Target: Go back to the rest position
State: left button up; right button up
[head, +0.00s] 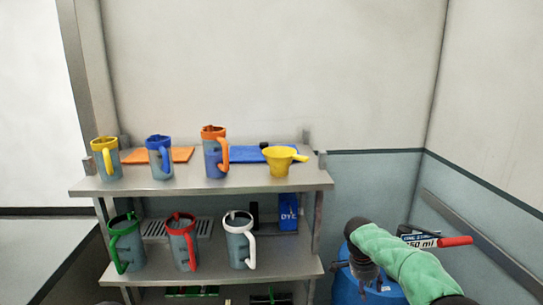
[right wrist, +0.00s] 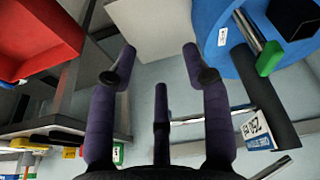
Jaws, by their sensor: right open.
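My right arm, in a green sleeve, comes in from the lower right in the head view and bends down at its dark joint. My right gripper (head: 377,284) hangs low in front of the blue drum (head: 349,288), small and partly unclear there. In the right wrist view the right gripper (right wrist: 160,75) has its dark purple fingers spread apart, with nothing between them. My left gripper is not in either view.
A steel shelf (head: 200,188) stands left of my right arm. Its top holds yellow, blue and orange-trimmed mugs and a yellow scoop (head: 280,161). Green, red and white-handled mugs stand below. The blue drum (right wrist: 212,55) and a red bin (right wrist: 40,35) flank the gripper.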

jog(key=s+a+f+n+y, duration=0.25)
jog(key=s+a+f, duration=0.2)
jog(key=f, duration=0.35)
jog(key=s+a+f+n+y, duration=0.1)
jog(key=s+a+f+n, duration=0.3)
jog(key=f, duration=0.5)
jog(key=s+a+f+n+y, duration=0.1)
jog(key=s+a+f+y, duration=0.15)
jog(key=a+f, duration=0.4)
jog(key=s+a+f+n, duration=0.1)
jog(key=s+f, duration=0.2)
jog(key=s, duration=0.4)
jog(key=s+a+f+n, duration=0.2)
jog(key=s+f, duration=0.1)
jog(key=s, duration=0.5)
jog(key=s+a+f+n+y, duration=0.1)
jog(key=s+f, duration=0.3)
jog(key=s, duration=0.4)
jog(key=shift+a, duration=0.3)
